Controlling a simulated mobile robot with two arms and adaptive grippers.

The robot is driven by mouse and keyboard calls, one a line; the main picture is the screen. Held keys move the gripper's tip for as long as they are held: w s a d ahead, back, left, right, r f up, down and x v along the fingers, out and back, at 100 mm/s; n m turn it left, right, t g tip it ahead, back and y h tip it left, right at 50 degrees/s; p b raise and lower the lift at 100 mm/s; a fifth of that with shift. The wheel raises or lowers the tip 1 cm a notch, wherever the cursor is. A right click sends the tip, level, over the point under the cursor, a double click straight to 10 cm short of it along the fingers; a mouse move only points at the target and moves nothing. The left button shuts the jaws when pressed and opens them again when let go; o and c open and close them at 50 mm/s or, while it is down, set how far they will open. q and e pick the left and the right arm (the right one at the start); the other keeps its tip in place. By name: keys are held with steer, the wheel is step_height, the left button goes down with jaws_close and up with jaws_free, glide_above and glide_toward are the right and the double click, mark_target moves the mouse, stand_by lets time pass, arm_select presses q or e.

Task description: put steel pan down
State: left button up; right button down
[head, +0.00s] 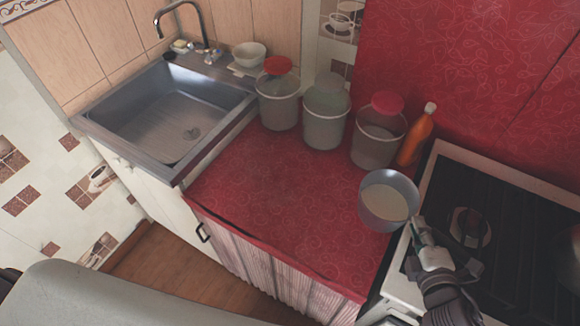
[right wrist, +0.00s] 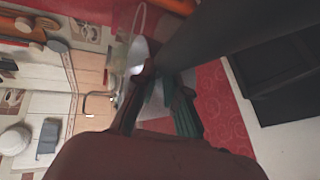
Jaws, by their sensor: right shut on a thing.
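The steel pan (head: 388,200) is a round grey pan with a pale inside. In the head view it is at the right end of the red counter (head: 270,190), beside the stove. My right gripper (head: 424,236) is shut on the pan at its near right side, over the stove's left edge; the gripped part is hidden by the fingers. I cannot tell whether the pan touches the counter or hangs just above it. In the right wrist view the fingers (right wrist: 162,90) show close together, with a large dark shape beside them. My left gripper is not in view.
Several grey canisters, one a red-lidded canister (head: 278,100), stand along the back. An orange bottle (head: 416,138) stands behind the pan. The stove (head: 500,210) is to the right, the steel sink (head: 175,110) to the left. The counter's middle is clear.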

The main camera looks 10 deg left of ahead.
mark_target(360, 215)
steer(key=shift+y, duration=0.4)
steer(key=w+a+f, duration=0.1)
steer(key=a+f, duration=0.1)
steer(key=a, duration=0.1)
steer(key=w+a+f, duration=0.2)
steer(key=a, duration=0.2)
steer(key=w+a+f, duration=0.2)
steer(key=a, duration=0.2)
steer(key=shift+w+a+f, duration=0.1)
steer(key=shift+a+f, duration=0.1)
steer(key=shift+f, duration=0.1)
steer(key=shift+a+f, duration=0.1)
steer(key=shift+f, duration=1.95)
